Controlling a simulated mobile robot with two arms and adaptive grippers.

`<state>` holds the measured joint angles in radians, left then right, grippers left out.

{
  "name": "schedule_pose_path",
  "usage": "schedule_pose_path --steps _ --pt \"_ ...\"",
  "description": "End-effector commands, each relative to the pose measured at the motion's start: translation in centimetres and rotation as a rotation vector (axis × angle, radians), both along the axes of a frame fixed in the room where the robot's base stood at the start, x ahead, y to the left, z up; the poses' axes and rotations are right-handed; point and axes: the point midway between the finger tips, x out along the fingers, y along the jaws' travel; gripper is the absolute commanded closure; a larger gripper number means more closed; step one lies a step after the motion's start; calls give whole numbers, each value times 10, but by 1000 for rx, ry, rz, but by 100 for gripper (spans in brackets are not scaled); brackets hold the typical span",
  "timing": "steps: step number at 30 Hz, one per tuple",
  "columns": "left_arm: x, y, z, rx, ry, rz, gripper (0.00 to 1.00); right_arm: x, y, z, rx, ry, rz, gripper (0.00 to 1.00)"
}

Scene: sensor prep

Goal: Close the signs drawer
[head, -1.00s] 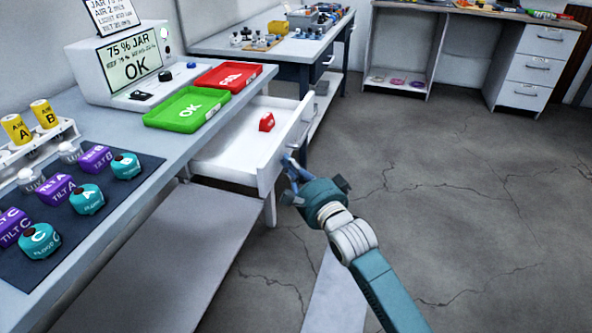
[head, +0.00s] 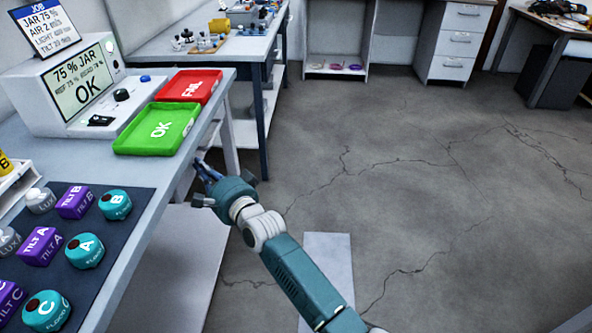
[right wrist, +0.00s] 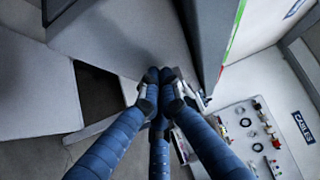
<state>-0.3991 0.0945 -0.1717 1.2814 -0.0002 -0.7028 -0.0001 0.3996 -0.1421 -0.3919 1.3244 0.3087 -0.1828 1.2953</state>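The white drawer no longer juts out past the bench edge in the head view. Only a narrow pale part of what looks like its front (head: 184,184) shows under the bench edge, beside my right gripper (head: 204,170). The drawer's inside and the red item are hidden. I cannot tell whether the front is fully flush. In the right wrist view the blue fingers of my right gripper (right wrist: 163,76) are drawn together at the tips with nothing seen between them, close under the bench edge. Whether they touch the drawer is unclear. My left gripper is not in view.
On the bench (head: 150,215) are a green OK tray (head: 157,128), a red FAIL tray (head: 190,86), a display box (head: 83,85) and a dark mat (head: 120,232) with several sensors. Another table (head: 235,47) stands behind. The floor to the right is open.

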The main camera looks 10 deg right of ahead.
Motion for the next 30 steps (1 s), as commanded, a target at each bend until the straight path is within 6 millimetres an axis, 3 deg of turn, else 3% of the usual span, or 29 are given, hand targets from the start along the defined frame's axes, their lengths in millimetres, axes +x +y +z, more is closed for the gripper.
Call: schedule_pose_path --steps 17,23,30 --pt "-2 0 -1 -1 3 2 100 -4 1 2 2 -1 2 100" --pt "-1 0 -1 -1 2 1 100 -30 -14 -1 2 1 0 100" --pt "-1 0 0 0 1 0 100 -76 -38 -1 0 1 -1 100"
